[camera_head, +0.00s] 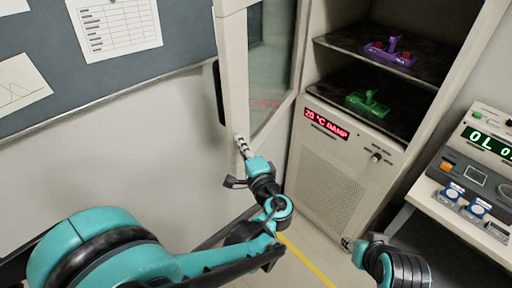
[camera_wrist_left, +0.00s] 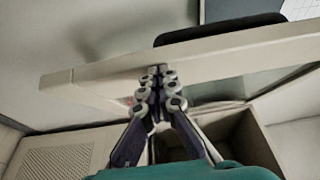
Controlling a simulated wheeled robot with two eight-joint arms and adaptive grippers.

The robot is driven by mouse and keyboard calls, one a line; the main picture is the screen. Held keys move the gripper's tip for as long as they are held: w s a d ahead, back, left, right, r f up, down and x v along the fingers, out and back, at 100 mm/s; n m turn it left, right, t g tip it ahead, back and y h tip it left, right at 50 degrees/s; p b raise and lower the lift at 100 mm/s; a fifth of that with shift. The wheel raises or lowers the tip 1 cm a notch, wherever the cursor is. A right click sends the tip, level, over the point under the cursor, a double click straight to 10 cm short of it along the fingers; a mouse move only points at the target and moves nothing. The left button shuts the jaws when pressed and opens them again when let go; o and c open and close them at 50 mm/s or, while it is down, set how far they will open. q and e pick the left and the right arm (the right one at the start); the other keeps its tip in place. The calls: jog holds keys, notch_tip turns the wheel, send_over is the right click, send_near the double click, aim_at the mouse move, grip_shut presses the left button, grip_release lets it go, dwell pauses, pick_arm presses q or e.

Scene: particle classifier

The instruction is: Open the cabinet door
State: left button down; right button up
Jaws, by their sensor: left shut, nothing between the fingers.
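The cabinet door (camera_head: 233,70), a pale frame with a glass pane, stands swung out from the cabinet (camera_head: 336,185), whose shelves are exposed. Its dark handle (camera_head: 218,92) is on the outer face, facing left; in the left wrist view the handle (camera_wrist_left: 220,29) shows beyond the door frame (camera_wrist_left: 220,55). My left gripper (camera_head: 241,143) is shut and empty, its fingertips at the lower part of the door frame on the inner side. In the left wrist view the closed fingers (camera_wrist_left: 157,78) overlap the frame; I cannot tell if they touch. My right wrist (camera_head: 385,262) shows at lower right; its finger state is unclear.
Purple (camera_head: 390,52) and green (camera_head: 367,104) objects sit on the cabinet shelves. A red display (camera_head: 326,124) is below them. An instrument (camera_head: 478,150) stands on a bench at right. A pinboard (camera_head: 110,60) hangs on the left wall. A yellow line (camera_head: 305,260) crosses the floor.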

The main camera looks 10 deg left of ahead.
pick_arm(q)
jog(key=w+a, duration=0.2)
jog(key=a, duration=0.8)
jog(key=shift+w+a, duration=0.25)
jog(key=shift+w, duration=0.1)
jog(key=shift+d, duration=0.1)
